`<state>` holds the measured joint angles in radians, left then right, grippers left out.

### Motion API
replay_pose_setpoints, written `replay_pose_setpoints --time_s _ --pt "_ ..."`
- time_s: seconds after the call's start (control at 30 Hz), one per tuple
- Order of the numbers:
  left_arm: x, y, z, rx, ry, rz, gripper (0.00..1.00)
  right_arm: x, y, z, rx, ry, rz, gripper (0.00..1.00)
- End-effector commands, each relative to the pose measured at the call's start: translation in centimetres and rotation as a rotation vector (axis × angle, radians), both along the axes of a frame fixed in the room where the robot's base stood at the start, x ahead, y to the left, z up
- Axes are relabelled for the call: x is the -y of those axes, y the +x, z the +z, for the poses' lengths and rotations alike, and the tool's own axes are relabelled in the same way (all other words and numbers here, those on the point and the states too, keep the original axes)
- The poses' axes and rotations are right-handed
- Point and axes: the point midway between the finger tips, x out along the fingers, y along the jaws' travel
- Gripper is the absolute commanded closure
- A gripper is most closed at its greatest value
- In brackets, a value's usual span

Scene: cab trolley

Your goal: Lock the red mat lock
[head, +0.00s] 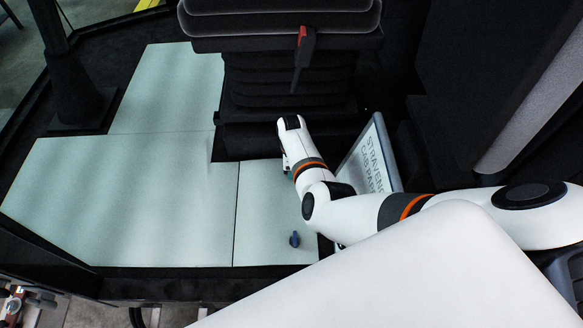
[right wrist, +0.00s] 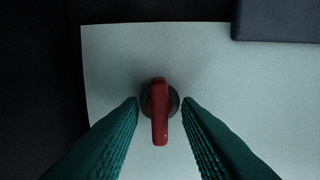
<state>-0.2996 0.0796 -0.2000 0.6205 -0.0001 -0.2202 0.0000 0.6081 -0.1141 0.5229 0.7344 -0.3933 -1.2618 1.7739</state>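The red mat lock (right wrist: 159,112) shows in the right wrist view as a red handle on a dark round base, set in a pale mat (right wrist: 110,60) near its edge. Its handle points along the picture's vertical. My right gripper (right wrist: 160,103) is open, with one green finger on each side of the lock and a gap to each. In the head view my right gripper (head: 287,168) is low over the small right mat (head: 262,205), and the wrist hides the red lock there. My left gripper is not in view.
A blue lock (head: 294,239) sits on the same mat's front part. The black seat base (head: 290,85) with a red-tipped lever (head: 304,45) stands behind my gripper. A lettered panel (head: 370,160) leans right of my wrist. Large pale mats (head: 120,200) lie clear at left.

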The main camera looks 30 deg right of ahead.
Motion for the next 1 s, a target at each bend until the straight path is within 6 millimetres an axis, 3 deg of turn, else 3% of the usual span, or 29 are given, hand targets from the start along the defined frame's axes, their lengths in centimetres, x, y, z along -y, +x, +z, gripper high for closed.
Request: replay_pose_setpoints --time_s 0.37,0.8,1.0 --pt "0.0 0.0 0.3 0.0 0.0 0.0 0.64 0.0 0.1 0.7 0.003 -0.001 0.001 0.68" --pt "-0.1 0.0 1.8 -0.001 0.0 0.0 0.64 0.0 0.1 9.0 0.004 -0.002 0.0 0.68" --pt "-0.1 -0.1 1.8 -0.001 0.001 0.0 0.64 0.0 0.1 11.4 0.002 -0.001 0.001 0.68"
